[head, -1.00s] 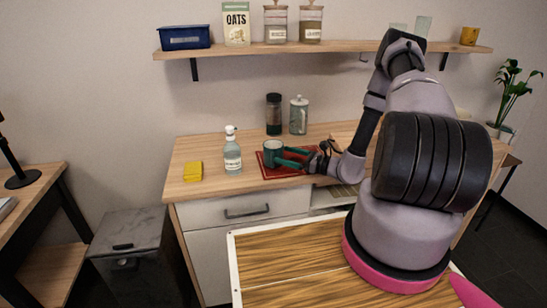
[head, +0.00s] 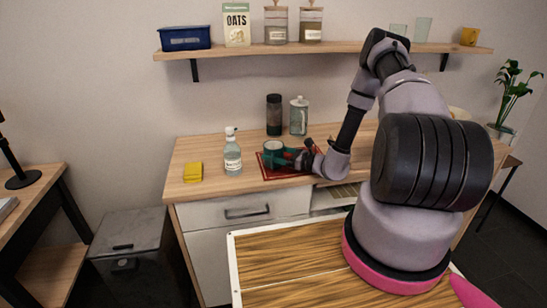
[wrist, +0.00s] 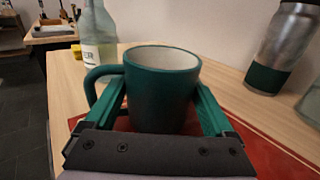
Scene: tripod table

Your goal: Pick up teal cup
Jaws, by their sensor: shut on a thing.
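The teal cup (head: 273,148) stands upright over the red mat (head: 270,173) on the wooden counter. In the wrist view the cup (wrist: 160,95) shows its white inside and its handle on the left. My gripper (head: 284,158) reaches in from the right. In the wrist view its green fingers (wrist: 163,108) lie on either side of the cup body and are shut on it. The cup's base is hidden behind the gripper, so I cannot tell whether it touches the mat.
A shelf (head: 350,49) hangs above.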

